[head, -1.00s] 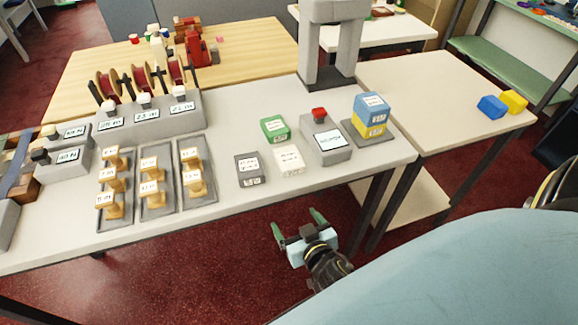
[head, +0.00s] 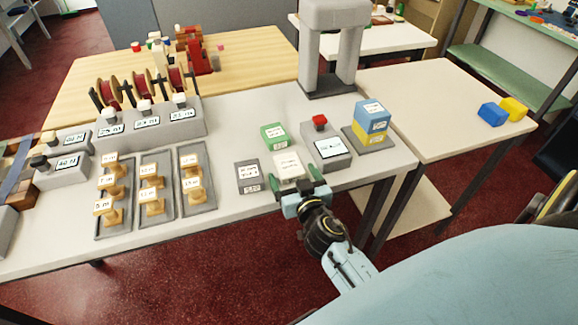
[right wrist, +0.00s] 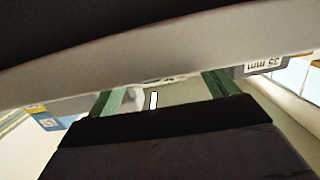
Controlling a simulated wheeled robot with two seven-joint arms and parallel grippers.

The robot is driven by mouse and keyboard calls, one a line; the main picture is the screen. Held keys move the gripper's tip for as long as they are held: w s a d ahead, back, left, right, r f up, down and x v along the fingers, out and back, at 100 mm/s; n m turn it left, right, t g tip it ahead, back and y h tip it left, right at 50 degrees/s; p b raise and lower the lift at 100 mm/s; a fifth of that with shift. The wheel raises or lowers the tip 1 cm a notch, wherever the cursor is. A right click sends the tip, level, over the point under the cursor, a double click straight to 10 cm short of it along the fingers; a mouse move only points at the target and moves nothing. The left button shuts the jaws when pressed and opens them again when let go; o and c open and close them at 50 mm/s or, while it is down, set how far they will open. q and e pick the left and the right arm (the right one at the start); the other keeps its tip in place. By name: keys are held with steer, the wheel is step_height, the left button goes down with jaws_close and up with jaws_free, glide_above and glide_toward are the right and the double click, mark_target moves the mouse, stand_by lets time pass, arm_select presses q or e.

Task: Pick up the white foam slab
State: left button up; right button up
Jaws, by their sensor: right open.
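The white foam slab (head: 288,166) lies on the near part of the counter in the head view, with a label on top. A grey slab (head: 248,176) is just left of it and a green slab (head: 273,136) is behind it. My right gripper (head: 295,184) is open at the counter's front edge, its green fingers pointing towards the white slab, close in front of it. In the right wrist view the two green fingers (right wrist: 160,95) are spread apart; the white slab is hard to make out there. My left gripper is not in view.
A grey device with a red button (head: 328,148) stands right of the slab. A blue and yellow stack (head: 371,122) is farther right. Trays of labelled wooden pegs (head: 152,190) fill the left. The front edge of the counter (head: 230,215) is close to my arm.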

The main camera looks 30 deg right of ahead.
mark_target(289, 164)
steer(key=x, duration=0.4)
steer(key=shift+w+d+r, duration=0.1)
steer(key=shift+w, duration=0.05)
steer(key=shift+c, duration=0.5)
steer(key=c, duration=1)
